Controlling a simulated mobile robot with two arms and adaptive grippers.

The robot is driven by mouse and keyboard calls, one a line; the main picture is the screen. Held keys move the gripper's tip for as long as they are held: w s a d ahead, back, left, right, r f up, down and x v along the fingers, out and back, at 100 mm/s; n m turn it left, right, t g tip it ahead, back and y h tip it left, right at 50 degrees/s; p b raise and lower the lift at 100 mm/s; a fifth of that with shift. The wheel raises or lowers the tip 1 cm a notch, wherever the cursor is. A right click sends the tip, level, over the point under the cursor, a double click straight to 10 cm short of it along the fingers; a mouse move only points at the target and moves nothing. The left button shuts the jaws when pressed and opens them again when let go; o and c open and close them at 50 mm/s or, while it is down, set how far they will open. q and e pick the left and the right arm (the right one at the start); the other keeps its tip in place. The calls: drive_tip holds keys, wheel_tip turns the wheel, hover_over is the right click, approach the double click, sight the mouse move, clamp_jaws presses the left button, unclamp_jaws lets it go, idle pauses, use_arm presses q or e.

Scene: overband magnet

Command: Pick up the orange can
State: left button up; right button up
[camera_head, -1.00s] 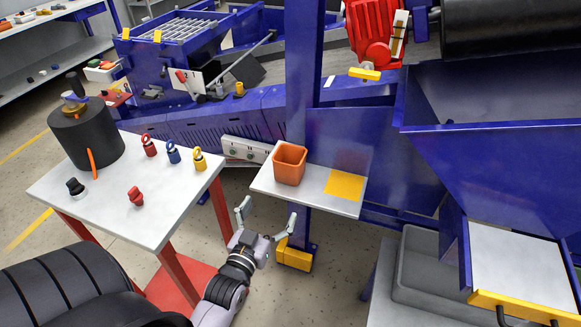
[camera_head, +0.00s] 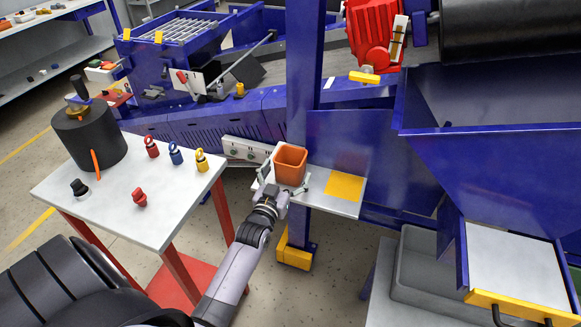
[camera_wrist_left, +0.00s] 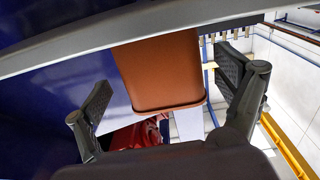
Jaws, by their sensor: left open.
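The orange can (camera_head: 290,164) is a square, open-topped container standing upright on a small light grey shelf (camera_head: 322,202) fixed to the blue machine. My left gripper (camera_head: 285,182) is open, its two fingers on either side of the can's near side in the head view. In the left wrist view the can (camera_wrist_left: 162,72) shows between the two open fingers (camera_wrist_left: 168,95), with visible gaps to each fingertip. I cannot tell from these views how deep the can is between them. My right gripper is not in view.
A yellow square (camera_head: 345,185) lies on the shelf right of the can. A white table (camera_head: 112,206) at left holds a black cylinder (camera_head: 90,140) and several padlock-like pieces. A blue post (camera_head: 303,60) rises behind the can. A grey bin (camera_head: 425,275) stands lower right.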

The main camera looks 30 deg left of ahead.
sight(295, 157)
use_arm(q)
drive_tip(key=x, duration=0.4)
drive_tip(key=shift+s+f, duration=0.1)
drive_tip(key=shift+f, duration=0.05)
drive_tip(key=shift+c, duration=0.4)
drive_tip(key=c, duration=1.2)
